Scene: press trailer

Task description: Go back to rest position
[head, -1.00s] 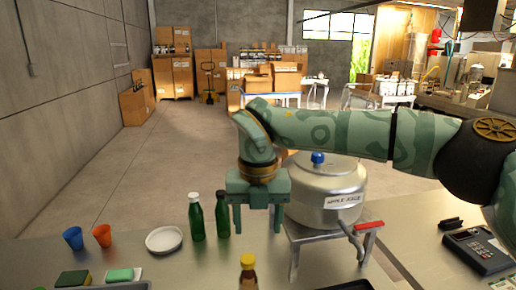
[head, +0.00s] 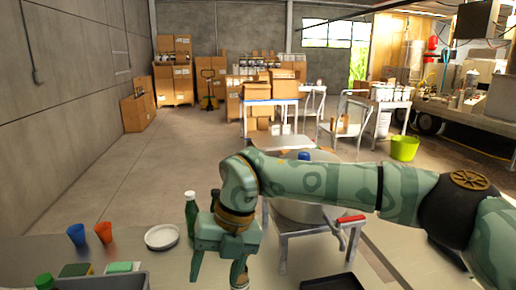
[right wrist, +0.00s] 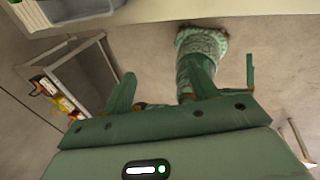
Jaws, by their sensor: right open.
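My right gripper (head: 217,272) hangs fingers-down above the near metal table in the head view, in front of the green bottles. Its jaws are apart, with nothing seen gripped. In the right wrist view, the two fingers (right wrist: 187,88) are spread, with a green patterned part of my own body beyond them. My right arm reaches across from the right and covers much of the steel pot (head: 298,211). My left gripper is not in view.
A green bottle (head: 191,215) stands beside the gripper. A white plate (head: 162,237), an orange cup (head: 104,232) and a blue cup (head: 77,235) sit left. A red-handled lever (head: 350,218) is by the pot's stand. Open floor lies beyond.

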